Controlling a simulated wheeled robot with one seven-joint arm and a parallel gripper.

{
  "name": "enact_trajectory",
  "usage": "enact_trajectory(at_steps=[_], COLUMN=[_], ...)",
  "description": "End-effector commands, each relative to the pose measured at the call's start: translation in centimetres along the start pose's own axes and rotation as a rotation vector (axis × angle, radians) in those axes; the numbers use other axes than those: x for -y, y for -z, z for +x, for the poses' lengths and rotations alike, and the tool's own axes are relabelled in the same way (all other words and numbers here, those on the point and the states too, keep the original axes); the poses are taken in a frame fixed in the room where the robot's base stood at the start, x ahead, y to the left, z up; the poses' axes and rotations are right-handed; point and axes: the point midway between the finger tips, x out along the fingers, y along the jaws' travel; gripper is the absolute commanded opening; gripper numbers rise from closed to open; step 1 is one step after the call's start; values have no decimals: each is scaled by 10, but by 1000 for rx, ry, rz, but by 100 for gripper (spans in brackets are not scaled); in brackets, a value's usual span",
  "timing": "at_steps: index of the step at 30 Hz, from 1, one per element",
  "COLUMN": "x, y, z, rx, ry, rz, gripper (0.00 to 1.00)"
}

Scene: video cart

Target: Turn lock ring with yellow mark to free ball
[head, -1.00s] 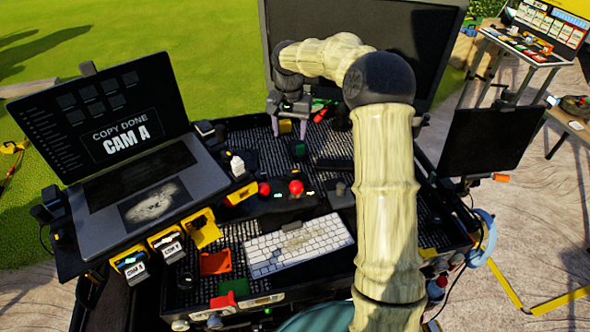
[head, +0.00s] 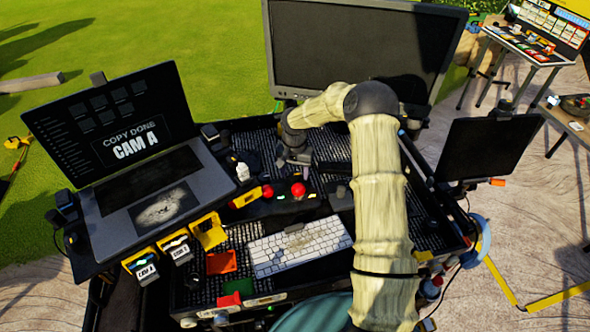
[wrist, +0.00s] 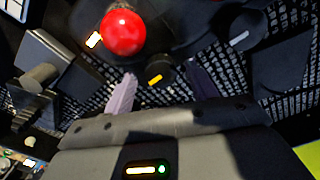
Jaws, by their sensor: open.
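A glossy red ball (wrist: 123,33) sits in a dark housing at the top of the wrist view. It seems to be the right one of two red balls in the head view (head: 298,189). A small dark round ring or knob with a yellow mark (wrist: 155,79) is just below the ball in the wrist view. My gripper (wrist: 160,72) is open, with one finger on each side of this ring. I cannot tell whether the fingers touch it. In the head view my gripper (head: 293,158) is low over the cart behind the red balls and hides the ring.
A white keyboard (head: 300,246) lies in front. A laptop (head: 150,190) stands at left, a large monitor (head: 365,50) behind and a smaller screen (head: 488,148) at right. Dark blocks (wrist: 52,62) flank the ring on the textured cart top. A second red ball (head: 267,191) is close by.

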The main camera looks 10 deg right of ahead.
Motion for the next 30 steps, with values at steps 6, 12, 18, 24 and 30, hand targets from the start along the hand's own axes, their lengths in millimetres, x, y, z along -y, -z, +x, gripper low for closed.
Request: enact_trajectory(at_steps=[6,12,18,24,30], x=[2,2,2,0,-1], y=[-1,-1,-1,0,1], z=[8,8,7,7,8], rx=[-1,-1,-1,-2,-2], ry=[1,1,1,0,0], rz=[-4,-4,-3,-6,-38], gripper=[57,51,13,13,13])
